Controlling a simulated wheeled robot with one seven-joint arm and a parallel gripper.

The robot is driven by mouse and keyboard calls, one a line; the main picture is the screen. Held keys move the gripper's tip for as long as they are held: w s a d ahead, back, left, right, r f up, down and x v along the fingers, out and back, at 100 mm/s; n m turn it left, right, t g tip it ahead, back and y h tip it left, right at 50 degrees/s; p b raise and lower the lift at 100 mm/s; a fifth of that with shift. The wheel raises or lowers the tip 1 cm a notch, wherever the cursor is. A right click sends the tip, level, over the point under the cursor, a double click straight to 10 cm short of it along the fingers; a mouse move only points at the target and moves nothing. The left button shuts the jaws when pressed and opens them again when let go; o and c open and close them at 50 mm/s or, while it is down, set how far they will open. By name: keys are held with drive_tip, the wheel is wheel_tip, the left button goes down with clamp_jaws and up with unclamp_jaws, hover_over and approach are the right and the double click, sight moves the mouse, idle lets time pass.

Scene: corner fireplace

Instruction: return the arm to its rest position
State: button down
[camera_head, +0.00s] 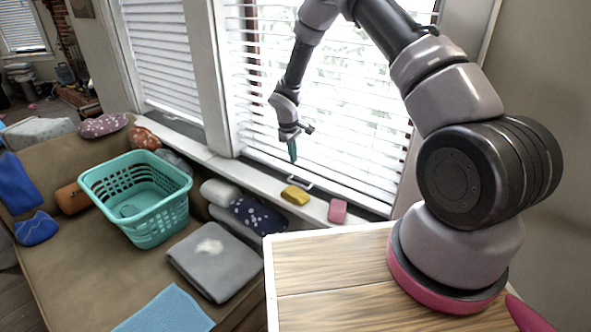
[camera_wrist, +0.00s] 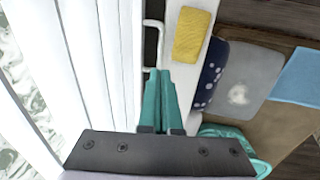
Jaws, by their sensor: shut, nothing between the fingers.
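My gripper (camera_head: 292,150) hangs from my raised arm in front of the window blinds, its teal fingers pointing down. In the wrist view the two teal fingers (camera_wrist: 169,103) lie close together with nothing between them. The gripper is above the window sill, apart from the things below it. My arm rises from its base at the right and bends over toward the window.
A teal basket (camera_head: 140,235) stands on the brown couch (camera_head: 75,275), beside a folded grey cloth (camera_head: 214,262) and a blue cloth (camera_head: 168,312). A yellow item (camera_head: 295,195) and a pink item (camera_head: 337,211) lie on the sill. White blinds (camera_head: 320,100) are close behind my gripper.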

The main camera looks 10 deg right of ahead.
drive_tip(key=s+d+r+m+t, duration=0.1)
drive_tip(key=s+d+r+m, duration=0.15)
drive_tip(key=r, duration=0.85)
drive_tip(key=s+d+r+m, duration=0.2)
drive_tip(key=s+d+r, duration=0.2)
drive_tip(key=r, duration=0.7)
drive_tip(key=s+d+r+m+t, duration=0.1)
drive_tip(key=s+d+r+m, duration=0.15)
drive_tip(key=r, duration=0.85)
drive_tip(key=s+d+r+m+t+y, duration=0.1)
drive_tip(key=s+r, duration=0.3)
drive_tip(key=s, duration=0.4)
drive_tip(key=s+d+r+m+t+y, duration=0.1)
drive_tip(key=s+r+m, duration=0.2)
drive_tip(key=s, duration=0.6)
drive_tip(key=s+d+r+m+t+y, duration=0.1)
drive_tip(key=s+r+m, duration=0.1)
drive_tip(key=s+r, duration=0.4)
drive_tip(key=s, duration=0.2)
drive_tip(key=shift+s+d+t, duration=0.3)
drive_tip(key=shift+d, duration=0.1)
